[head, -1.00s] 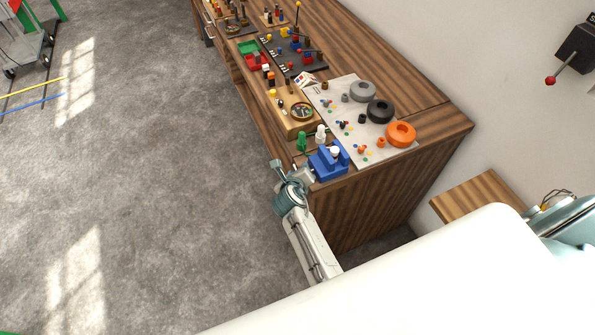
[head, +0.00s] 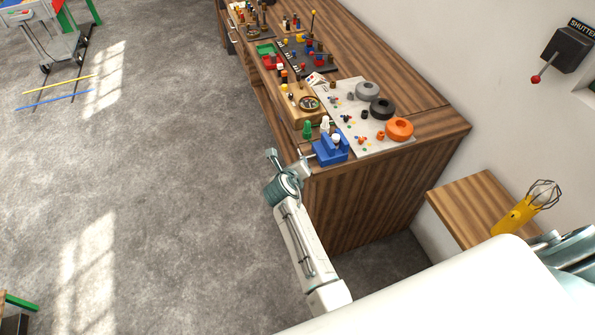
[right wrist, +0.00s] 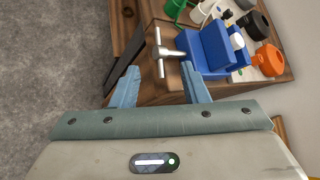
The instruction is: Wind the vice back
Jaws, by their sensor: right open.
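The blue vice (head: 330,150) stands at the near corner of the wooden bench, with a white round-topped piece (head: 336,139) at its jaws. My right gripper (head: 302,168) is beside the vice at the handle side. In the right wrist view my right gripper (right wrist: 160,87) is open, its two light-blue fingers apart and the handle ahead, roughly between their tips. Nothing is held. My left gripper is not in view.
A grey mat (head: 348,97) behind the vice carries grey, black and orange rings (head: 399,129) and small parts. Green (head: 307,129) and white pieces stand close to the vice.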

